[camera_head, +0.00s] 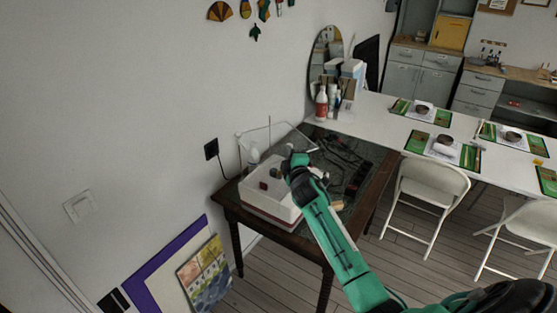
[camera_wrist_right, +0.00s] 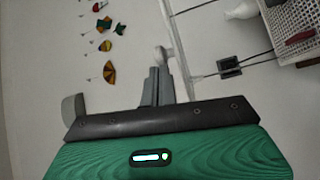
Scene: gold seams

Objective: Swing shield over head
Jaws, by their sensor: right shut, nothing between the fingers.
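I cannot single out a shield or a head for certain. A thin white jointed frame (camera_head: 270,127) stands at the back of the dark wooden table, by the wall. A small white rounded thing (camera_head: 254,156) is beside it. My right gripper (camera_head: 297,161) is over the far right part of a white box on that table, shut and empty. In the right wrist view its closed fingers (camera_wrist_right: 157,86) point toward a white rod (camera_wrist_right: 178,45) with a pale knob (camera_wrist_right: 163,56). Contact cannot be told. My left gripper is out of view.
The white box (camera_head: 262,210) holds small items. A wall socket (camera_head: 211,149) with a cable is left of the table; it also shows in the wrist view (camera_wrist_right: 230,67). A white perforated basket (camera_wrist_right: 283,40) is at the wrist view's upper right. A folding chair (camera_head: 428,190) stands right.

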